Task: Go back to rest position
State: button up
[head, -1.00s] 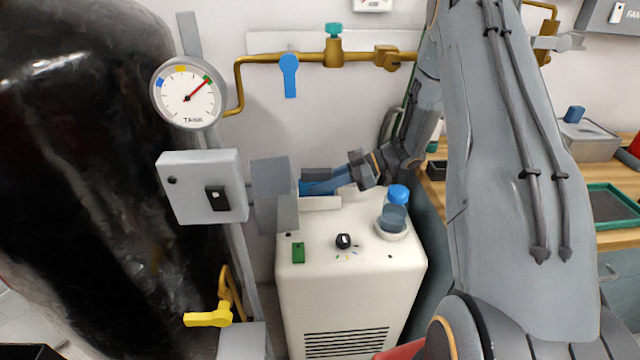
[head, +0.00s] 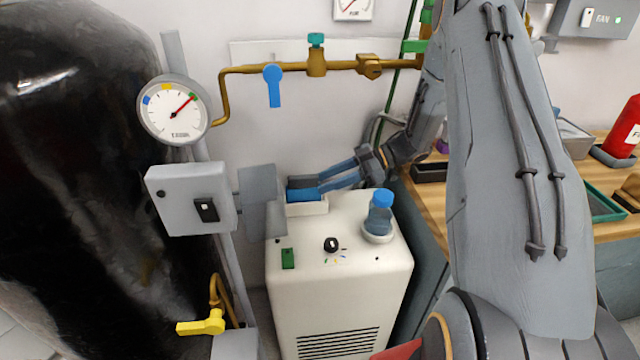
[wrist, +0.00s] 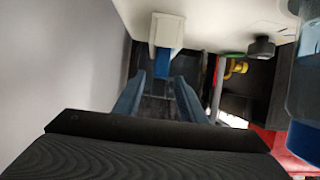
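My gripper (head: 322,184) reaches in from the right behind the top of the white cabinet (head: 335,290). Its two blue fingers are apart with nothing gripped between them. In the wrist view, the gripper (wrist: 158,98) also shows its fingers spread. A blue block (head: 306,195) sits in a white holder (head: 308,209) at the cabinet's back edge, close to the fingertips. In the wrist view, the blue block (wrist: 162,61) and white holder (wrist: 163,30) lie ahead of the open fingers. I cannot tell whether a finger touches the block.
A blue-capped bottle (head: 379,215) stands on the cabinet near my forearm. A grey switch box (head: 190,200), gauge (head: 174,110) and black tank (head: 80,190) are at left. A brass pipe (head: 340,67) runs along the wall above. A wooden bench (head: 425,205) is at right.

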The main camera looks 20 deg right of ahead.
jog(key=shift+d+r, duration=0.2)
jog(key=shift+d, duration=0.3)
jog(key=shift+s+r, duration=0.1)
